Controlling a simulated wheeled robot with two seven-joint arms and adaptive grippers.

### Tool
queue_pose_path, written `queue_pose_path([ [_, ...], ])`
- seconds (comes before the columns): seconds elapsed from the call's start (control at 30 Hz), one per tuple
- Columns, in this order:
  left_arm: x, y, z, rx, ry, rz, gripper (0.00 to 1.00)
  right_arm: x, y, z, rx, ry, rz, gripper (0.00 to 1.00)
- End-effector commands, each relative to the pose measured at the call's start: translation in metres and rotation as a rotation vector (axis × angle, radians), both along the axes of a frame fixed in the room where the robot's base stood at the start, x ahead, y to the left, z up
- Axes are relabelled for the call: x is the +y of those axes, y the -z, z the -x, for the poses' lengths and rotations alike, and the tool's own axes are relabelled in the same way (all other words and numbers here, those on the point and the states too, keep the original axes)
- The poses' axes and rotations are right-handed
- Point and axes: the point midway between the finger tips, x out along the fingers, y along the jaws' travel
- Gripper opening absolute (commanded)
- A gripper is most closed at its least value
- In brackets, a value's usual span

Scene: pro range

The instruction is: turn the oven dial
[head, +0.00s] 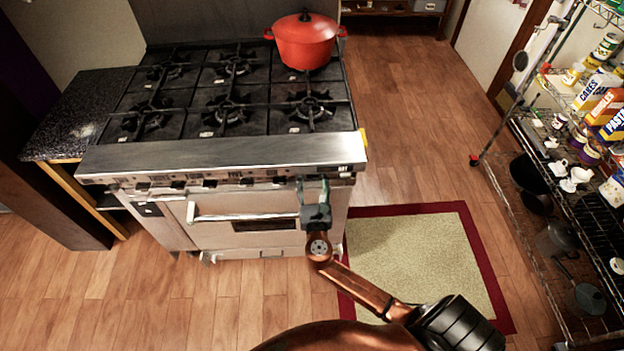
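The oven (165,222) is a pale, steel-topped range at centre left in the head view. A row of small dark dials (210,183) runs along its front, just under the steel front ledge. My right gripper (313,184) is at the right part of this row, above the right end of the oven door handle (245,217). Its two fingers point toward the oven front and stand apart. Any dial between or behind the fingers is hidden or too small to make out, and I cannot tell whether they touch one. My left gripper is not in view.
A red pot (305,45) stands on the back right of the black stovetop (190,92). A dark-topped counter (75,115) adjoins the left side. A red-bordered mat (420,255) lies right of the oven. A wire shelf (535,235) with groceries stands at far right. Wooden floor between is clear.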

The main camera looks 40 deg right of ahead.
Motion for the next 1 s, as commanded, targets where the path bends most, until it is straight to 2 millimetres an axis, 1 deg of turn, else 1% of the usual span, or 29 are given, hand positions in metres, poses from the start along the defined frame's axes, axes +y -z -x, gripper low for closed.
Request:
queue_pose_path([
  [0.27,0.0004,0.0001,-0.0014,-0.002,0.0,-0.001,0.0,-0.0011,-0.0004,-0.002,-0.001,0.0,-0.001,0.46],
  [0.37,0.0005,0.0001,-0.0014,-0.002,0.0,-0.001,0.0,-0.0011,-0.0003,-0.0019,-0.001,0.0,-0.001,0.41],
  [0.9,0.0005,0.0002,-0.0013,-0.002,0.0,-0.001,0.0,-0.0009,0.0001,-0.0017,0.0,0.0,-0.001,0.04],
  [1.0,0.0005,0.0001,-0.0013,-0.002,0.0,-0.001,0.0,-0.0009,0.0001,-0.0017,-0.001,0.0,-0.004,0.04],
])
